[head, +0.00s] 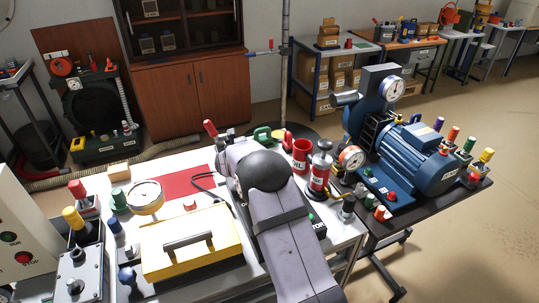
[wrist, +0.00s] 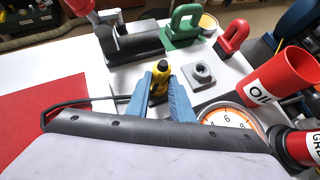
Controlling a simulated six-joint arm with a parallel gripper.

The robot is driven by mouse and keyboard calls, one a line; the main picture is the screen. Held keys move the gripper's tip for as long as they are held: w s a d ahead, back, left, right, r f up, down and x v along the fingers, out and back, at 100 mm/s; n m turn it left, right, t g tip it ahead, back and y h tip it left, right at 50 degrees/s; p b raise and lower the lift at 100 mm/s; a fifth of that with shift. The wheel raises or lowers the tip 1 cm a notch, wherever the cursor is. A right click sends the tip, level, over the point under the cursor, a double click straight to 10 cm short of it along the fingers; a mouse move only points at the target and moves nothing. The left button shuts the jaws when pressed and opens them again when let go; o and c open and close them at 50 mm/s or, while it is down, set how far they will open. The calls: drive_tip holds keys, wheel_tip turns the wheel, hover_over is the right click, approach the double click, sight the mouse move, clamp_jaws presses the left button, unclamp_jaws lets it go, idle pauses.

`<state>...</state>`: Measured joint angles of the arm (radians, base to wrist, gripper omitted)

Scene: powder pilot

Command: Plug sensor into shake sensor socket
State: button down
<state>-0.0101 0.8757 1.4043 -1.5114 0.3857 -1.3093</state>
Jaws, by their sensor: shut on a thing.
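In the wrist view, my gripper (wrist: 162,92) has its two blue fingers shut on a small yellow and black sensor (wrist: 159,76). A black cable (wrist: 92,101) runs from the sensor to the left and loops over the red mat. A small grey square block with a round raised top (wrist: 201,73) sits on the white table just right of the sensor; it looks like the socket, but I see no label. The sensor is apart from this block. In the head view, my arm hides the gripper, sensor and block; part of the cable (head: 203,181) shows.
The red mat (head: 185,187) lies left, behind a yellow toolbox (head: 190,245). A red OIL can (wrist: 275,85) and a dial gauge (wrist: 228,119) stand close on the right.

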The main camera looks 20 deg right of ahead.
drive_tip(key=shift+f, duration=0.4)
drive_tip(key=c, duration=1.5)
unclamp_jaws()
drive_tip(key=shift+r, duration=0.15)
drive_tip(key=shift+b+v, duration=1.05)
drive_tip(key=shift+v, duration=2.6)
